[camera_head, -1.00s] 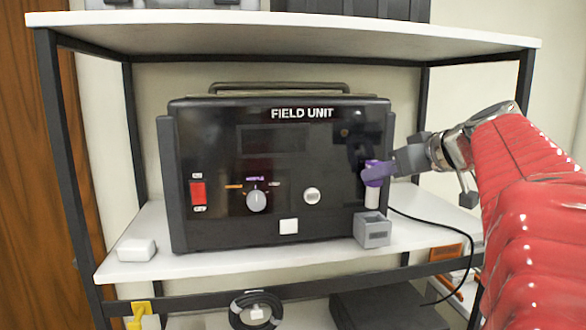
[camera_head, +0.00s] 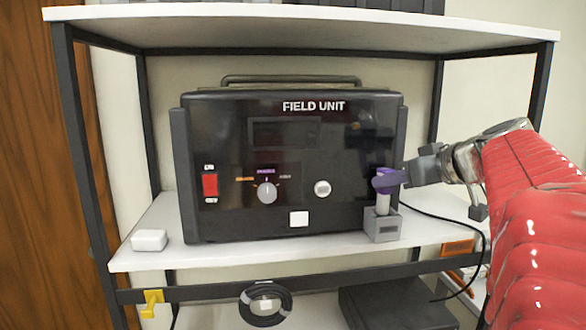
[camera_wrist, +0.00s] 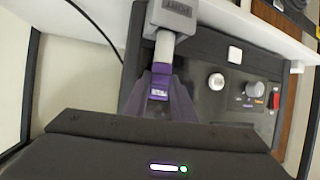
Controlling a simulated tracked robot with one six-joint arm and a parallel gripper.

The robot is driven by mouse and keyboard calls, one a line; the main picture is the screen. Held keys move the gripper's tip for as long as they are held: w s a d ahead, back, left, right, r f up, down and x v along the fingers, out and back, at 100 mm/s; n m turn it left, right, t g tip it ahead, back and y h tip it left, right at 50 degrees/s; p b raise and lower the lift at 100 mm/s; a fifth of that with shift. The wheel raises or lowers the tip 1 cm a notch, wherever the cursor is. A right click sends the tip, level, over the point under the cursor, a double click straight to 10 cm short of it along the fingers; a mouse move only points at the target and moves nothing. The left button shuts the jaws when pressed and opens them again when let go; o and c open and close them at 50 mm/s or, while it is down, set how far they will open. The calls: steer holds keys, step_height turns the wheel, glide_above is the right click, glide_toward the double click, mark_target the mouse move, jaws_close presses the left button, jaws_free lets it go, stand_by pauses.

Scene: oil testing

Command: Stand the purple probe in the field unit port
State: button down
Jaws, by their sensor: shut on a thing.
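The purple probe (camera_head: 383,204) is upright, with a purple top and a pale lower shaft. My gripper (camera_head: 388,181) is shut on its purple top, at the right of the field unit (camera_head: 290,215). The shaft's lower end meets the opening of the small grey port (camera_head: 382,229) at the unit's front right corner; how deep it sits I cannot tell. In the wrist view the purple probe (camera_wrist: 160,82) lies between the fingers, with its pale shaft running to the grey port (camera_wrist: 175,14).
The field unit stands on a white shelf (camera_head: 150,262) with a black frame. A small white box (camera_head: 149,240) sits at the left. A black cable (camera_head: 470,225) runs at the right. Another shelf board (camera_head: 300,20) is above the unit.

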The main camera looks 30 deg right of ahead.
mark_target(388, 198)
steer(key=shift+f, duration=1.4)
steer(key=shift+s, duration=0.15)
stand_by(0.5)
steer(key=shift+f, duration=0.55)
stand_by(0.4)
steer(key=c, duration=1.8)
jaws_free()
steer(key=shift+o, duration=0.2)
steer(key=shift+s, duration=0.1)
steer(key=v, duration=1.1)
